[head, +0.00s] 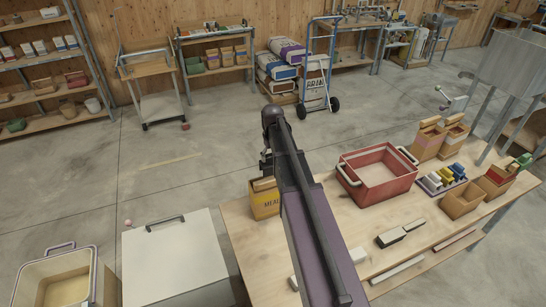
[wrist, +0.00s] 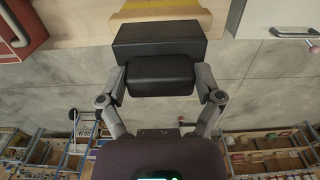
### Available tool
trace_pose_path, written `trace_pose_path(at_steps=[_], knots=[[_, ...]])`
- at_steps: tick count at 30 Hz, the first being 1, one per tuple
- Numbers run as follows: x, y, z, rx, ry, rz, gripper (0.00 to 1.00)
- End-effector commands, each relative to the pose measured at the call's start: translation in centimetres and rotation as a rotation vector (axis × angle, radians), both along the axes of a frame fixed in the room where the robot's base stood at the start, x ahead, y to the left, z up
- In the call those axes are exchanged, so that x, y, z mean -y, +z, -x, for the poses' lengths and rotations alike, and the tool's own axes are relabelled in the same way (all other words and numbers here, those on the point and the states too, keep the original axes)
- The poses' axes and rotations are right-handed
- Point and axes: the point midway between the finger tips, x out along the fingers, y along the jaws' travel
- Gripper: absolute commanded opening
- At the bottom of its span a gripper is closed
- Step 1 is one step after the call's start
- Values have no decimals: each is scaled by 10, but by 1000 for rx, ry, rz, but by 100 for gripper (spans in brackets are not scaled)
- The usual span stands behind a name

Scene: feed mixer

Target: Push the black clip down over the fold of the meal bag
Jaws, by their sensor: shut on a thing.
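The black clip (wrist: 158,40) is in the wrist view, a wide dark block with a smaller block (wrist: 160,70) on its near side. My gripper (wrist: 160,78) is shut on this smaller block, one finger at each side. The meal bag (head: 267,208) stands at the left end of the wooden table in the head view, its "MEAL" label partly covered by my arm. In the wrist view a tan and yellow part of the bag (wrist: 160,14) shows just beyond the clip. I cannot tell whether clip and fold touch. In the head view my arm hides the clip.
A white lidded bin (head: 170,258) stands left of the table.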

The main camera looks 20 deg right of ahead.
Motion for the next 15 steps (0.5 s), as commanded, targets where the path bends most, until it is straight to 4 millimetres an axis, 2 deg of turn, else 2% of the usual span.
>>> trace_pose_path(at_steps=[15], knots=[[1,-20,0,0,-1,0,46]])
